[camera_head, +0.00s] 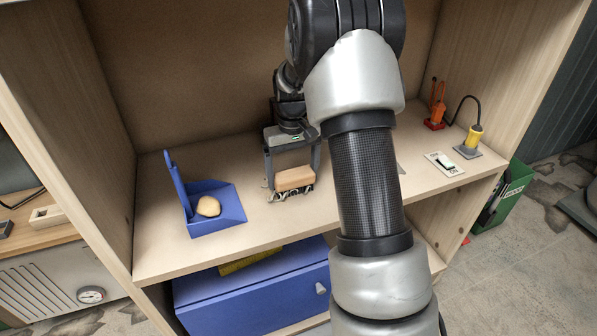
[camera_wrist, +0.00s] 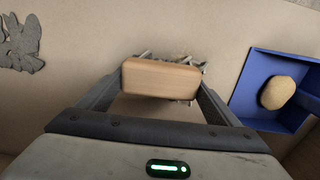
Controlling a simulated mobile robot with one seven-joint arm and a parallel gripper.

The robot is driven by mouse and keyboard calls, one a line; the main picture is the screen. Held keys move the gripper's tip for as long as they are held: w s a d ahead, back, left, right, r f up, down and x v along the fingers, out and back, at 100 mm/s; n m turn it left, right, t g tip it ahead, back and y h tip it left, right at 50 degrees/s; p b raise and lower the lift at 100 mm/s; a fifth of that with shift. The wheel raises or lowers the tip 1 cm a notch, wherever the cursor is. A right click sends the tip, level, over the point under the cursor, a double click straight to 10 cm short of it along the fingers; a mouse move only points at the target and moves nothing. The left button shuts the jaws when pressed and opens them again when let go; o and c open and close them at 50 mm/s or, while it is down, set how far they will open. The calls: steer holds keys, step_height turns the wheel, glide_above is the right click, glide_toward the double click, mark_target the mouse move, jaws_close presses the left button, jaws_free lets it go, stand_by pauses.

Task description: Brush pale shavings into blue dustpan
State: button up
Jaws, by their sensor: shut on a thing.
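The blue dustpan (camera_head: 230,211) sits on the left of the shelf, its handle standing up at the back. It also shows at the right of the wrist view (camera_wrist: 245,97). A rounded pale tan lump (camera_head: 208,206) lies in it, also seen in the wrist view (camera_wrist: 278,92). My gripper (camera_head: 293,177) is shut on a tan wooden block (camera_wrist: 160,78), low over the shelf, to the right of the dustpan in the head view. Thin greyish curled strands (camera_head: 291,195) show under the block's edges; I cannot tell whether they are bristles or shavings.
A switch plate (camera_head: 445,163), a yellow plug (camera_head: 474,137) and an orange-red item (camera_head: 436,110) stand at the shelf's right. A flat dark grey shape (camera_wrist: 20,44) lies to one side. The shelf between block and dustpan is clear. My arm hides part of the shelf.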

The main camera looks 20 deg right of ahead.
mark_target(308, 166)
steer(key=shift+a+p, duration=0.3)
steer(key=shift+a, duration=2.55)
steer(key=shift+a+f, duration=0.1)
steer(key=shift+a, duration=1.55)
steer(key=shift+w+p, duration=0.5)
steer(key=shift+w, duration=0.3)
steer(key=shift+d+r, duration=0.2)
steer(key=shift+d, duration=1.45)
steer(key=shift+d+f+p, duration=0.2)
steer(key=shift+d+p, duration=0.3)
steer(key=shift+d, duration=3.1)
steer(key=shift+d+p, duration=0.3)
steer(key=shift+d, duration=1.4)
steer(key=shift+w+r+p, duration=0.1)
steer(key=shift+w+p, duration=0.2)
steer(key=shift+w, duration=0.5)
steer(key=shift+a, duration=7)
